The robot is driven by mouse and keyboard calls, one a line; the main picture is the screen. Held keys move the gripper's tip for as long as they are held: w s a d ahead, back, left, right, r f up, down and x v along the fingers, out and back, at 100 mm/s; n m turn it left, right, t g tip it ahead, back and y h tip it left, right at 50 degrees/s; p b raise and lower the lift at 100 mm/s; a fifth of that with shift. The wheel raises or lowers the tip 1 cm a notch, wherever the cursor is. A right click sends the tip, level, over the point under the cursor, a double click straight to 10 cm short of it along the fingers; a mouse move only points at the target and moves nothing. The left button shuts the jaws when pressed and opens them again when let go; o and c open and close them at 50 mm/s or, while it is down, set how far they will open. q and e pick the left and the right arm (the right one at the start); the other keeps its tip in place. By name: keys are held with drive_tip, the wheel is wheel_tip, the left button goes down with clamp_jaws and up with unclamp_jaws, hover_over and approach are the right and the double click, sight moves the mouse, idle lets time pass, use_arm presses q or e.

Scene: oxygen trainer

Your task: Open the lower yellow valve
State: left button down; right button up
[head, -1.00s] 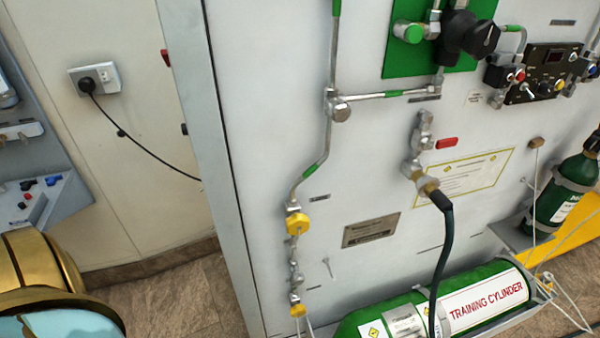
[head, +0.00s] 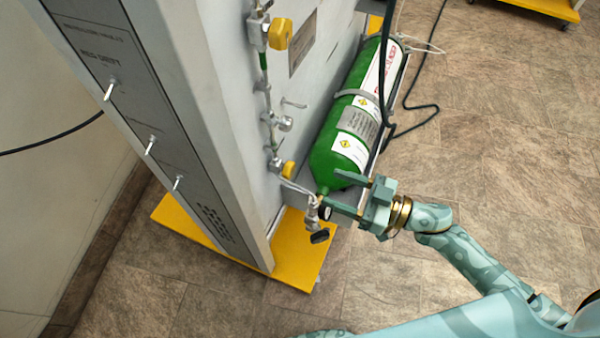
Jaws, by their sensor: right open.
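The lower yellow valve (head: 288,170) is a small yellow handle low on the pipe run along the grey panel, in the head view. The upper yellow valve (head: 279,35) is larger and sits high on the same run. My right gripper (head: 333,188) comes in from the right with its two fingers apart, pointing left. It is to the right of the lower valve and apart from it in the picture, by the neck of the green cylinder. Nothing shows held between its fingers. I cannot tell whether a finger touches the cylinder. My left gripper is not in view.
The green training cylinder (head: 326,168) lies beside the panel. Its fitting has a gauge and black knob (head: 320,236) just below my right gripper. The grey cabinet (head: 215,130) stands on a yellow base (head: 297,265). The tiled floor at right is mostly clear.

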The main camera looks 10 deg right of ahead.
sight(292, 171)
drive_tip(key=b+x, duration=0.1)
drive_tip(key=x, duration=0.5)
drive_tip(key=shift+w+f, duration=0.15)
drive_tip(key=shift+b+x, duration=0.35)
drive_tip(key=shift+x, duration=0.75)
drive_tip(key=shift+w+a, duration=0.2)
drive_tip(key=shift+a, duration=0.1)
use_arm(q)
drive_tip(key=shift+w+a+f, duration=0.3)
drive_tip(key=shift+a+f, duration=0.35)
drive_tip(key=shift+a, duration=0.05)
use_arm(e)
drive_tip(key=shift+c, duration=0.9)
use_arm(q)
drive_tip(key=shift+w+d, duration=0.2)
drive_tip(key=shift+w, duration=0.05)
use_arm(e)
drive_tip(key=c, duration=0.8)
